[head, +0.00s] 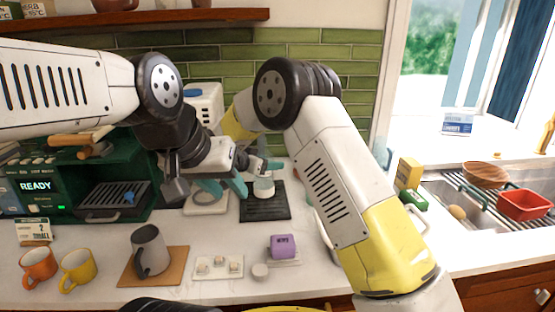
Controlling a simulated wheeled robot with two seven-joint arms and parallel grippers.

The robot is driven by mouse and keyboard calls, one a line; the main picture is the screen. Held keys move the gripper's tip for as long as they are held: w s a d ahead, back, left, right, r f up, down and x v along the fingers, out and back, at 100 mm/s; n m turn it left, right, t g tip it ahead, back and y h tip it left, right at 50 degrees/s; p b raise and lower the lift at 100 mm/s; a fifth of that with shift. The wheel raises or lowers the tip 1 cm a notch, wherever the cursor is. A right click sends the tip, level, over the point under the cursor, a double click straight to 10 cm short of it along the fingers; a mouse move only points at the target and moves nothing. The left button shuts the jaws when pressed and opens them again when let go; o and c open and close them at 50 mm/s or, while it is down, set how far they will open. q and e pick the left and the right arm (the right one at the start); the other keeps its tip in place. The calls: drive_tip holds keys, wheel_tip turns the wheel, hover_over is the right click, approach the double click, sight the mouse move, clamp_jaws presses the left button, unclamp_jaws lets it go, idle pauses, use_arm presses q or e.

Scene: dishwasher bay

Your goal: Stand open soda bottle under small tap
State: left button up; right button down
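I cannot make out a soda bottle or a small tap for certain; my arms cover much of the back counter. My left gripper (223,189) reaches in over the counter, its teal fingers spread apart with nothing visible between them. My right gripper (265,166) is small and partly hidden behind my arms; its finger state is unclear. Just below it a small whitish round object (264,188) is at a black ribbed mat (266,209). I cannot tell whether the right fingers touch it.
A green machine (40,170) reading READY stands at left, with a dark rack. Orange (38,265) and yellow (77,269) mugs, a grey pitcher (150,250), a white tray (218,267) and a purple box (283,245) line the front. The sink (452,190) is at right.

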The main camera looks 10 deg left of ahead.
drive_tip(key=shift+f, duration=0.1)
drive_tip(key=shift+c, duration=2)
unclamp_jaws()
